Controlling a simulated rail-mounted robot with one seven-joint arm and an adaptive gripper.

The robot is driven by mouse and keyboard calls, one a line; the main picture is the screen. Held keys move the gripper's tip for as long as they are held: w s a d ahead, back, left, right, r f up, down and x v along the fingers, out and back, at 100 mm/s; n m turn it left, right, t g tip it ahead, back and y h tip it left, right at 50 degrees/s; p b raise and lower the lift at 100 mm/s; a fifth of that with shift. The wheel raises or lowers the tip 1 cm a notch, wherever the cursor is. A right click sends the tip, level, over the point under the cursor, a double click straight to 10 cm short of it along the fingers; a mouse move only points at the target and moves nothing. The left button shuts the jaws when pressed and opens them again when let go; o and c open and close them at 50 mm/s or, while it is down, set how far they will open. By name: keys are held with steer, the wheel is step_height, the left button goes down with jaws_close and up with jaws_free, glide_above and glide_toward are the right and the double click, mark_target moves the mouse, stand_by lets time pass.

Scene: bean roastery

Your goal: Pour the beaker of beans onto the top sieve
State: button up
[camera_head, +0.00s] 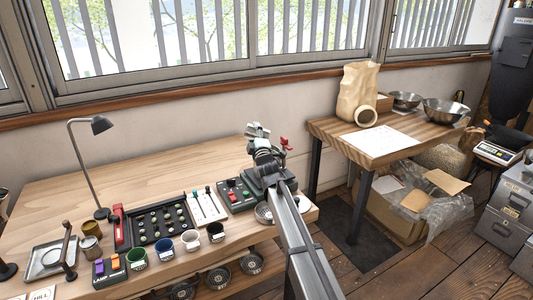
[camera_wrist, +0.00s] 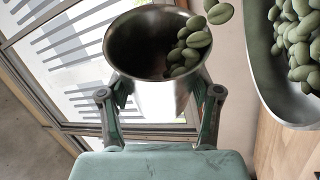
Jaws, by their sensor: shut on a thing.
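My gripper (camera_wrist: 160,98) is shut on a metal beaker (camera_wrist: 150,44), with one finger on each side of it. The beaker is tilted, and its open mouth shows in the wrist view. Green beans (camera_wrist: 188,48) lie at the mouth's right side and spill over the rim, with a few in the air. A round metal vessel (camera_wrist: 262,75), seemingly the top sieve, holds many green beans at the right edge of the wrist view. In the head view my gripper (camera_head: 258,131) is above the bench's right end. My arm hides much of what lies below it.
The wooden bench (camera_head: 170,172) carries a black tray (camera_head: 160,224), several cups, a desk lamp (camera_head: 101,125) and a control box (camera_head: 236,194). A side table (camera_head: 400,148) with bowls and a paper bag (camera_head: 359,88) stands at the right. The bench's back is clear.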

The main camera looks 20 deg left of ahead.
steer(key=shift+d+f+m+b, duration=0.1)
steer(key=shift+f+m+b, duration=0.25)
steer(key=shift+b, duration=0.9)
steer(key=shift+w+d+r+m+t+b, duration=0.1)
steer(key=shift+d+r+m+t+b, duration=0.1)
steer(key=shift+m+t+b, duration=0.4)
steer(key=shift+n, duration=0.25)
steer(key=p, duration=0.2)
steer(key=r+n+g+p, duration=0.1)
steer(key=p, duration=0.1)
steer(key=shift+a+r, duration=0.2)
steer(key=shift+a, duration=0.05)
steer(key=p, duration=0.2)
steer(key=n+p, duration=0.1)
steer(key=p, duration=0.1)
steer(key=shift+a+r, duration=0.2)
steer(key=shift+r, duration=0.05)
steer(key=shift+s+f+n+g+p, duration=0.2)
steer(key=shift+n+g+p, duration=0.15)
steer(key=shift+p, duration=0.5)
steer(key=shift+a+f, duration=0.1)
steer(key=shift+f, duration=0.35)
steer(key=shift+n, duration=0.25)
steer(key=shift+a+r+n+p, duration=0.15)
steer(key=shift+n+p, duration=0.25)
steer(key=shift+p, duration=0.85)
